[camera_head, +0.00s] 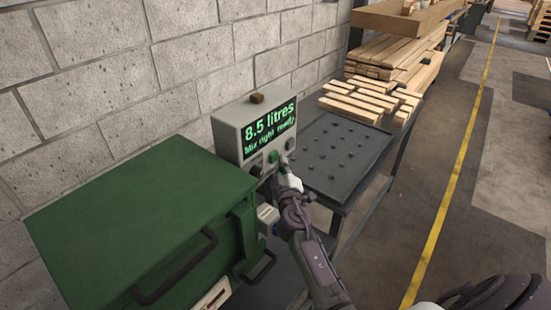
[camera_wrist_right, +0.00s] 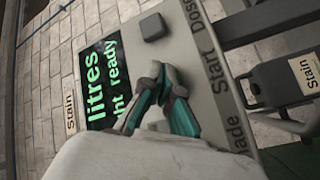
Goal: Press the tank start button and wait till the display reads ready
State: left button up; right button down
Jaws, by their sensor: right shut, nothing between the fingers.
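The grey control box (camera_head: 227,139) stands behind the green tank (camera_head: 140,210). Its display (camera_head: 270,127) shows "8.5 litres" and "Mix right, ready" in green letters. In the right wrist view the display (camera_wrist_right: 100,80) is partly cut off and reads "litres" and "ht ready". The green button (camera_head: 273,157) is in the middle of the row under the display. In the right wrist view the label "Start" (camera_wrist_right: 200,45) is beside my fingers, which hide the button there. My right gripper (camera_head: 284,168) is shut and empty, close to the panel; contact cannot be told.
A grey button (camera_wrist_right: 153,27) is by the "Dose" label. A dark table (camera_head: 335,155) is right of the box, with wooden boards (camera_head: 350,108) behind it. A block wall (camera_head: 100,90) stands behind.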

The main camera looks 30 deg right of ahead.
jog(key=shift+w+a+b, duration=0.2)
jog(key=shift+w+b, duration=0.1)
jog(key=shift+w, duration=0.2)
dwell(0.5)
jog(key=shift+s, duration=0.1)
jog(key=shift+s+d, duration=0.35)
jog(key=shift+s, duration=0.4)
jog(key=s, duration=0.1)
jog(key=s+d, duration=0.1)
jog(key=s, duration=0.1)
jog(key=s+d+p, duration=0.1)
jog(key=shift+s, duration=0.35)
dwell(0.8)
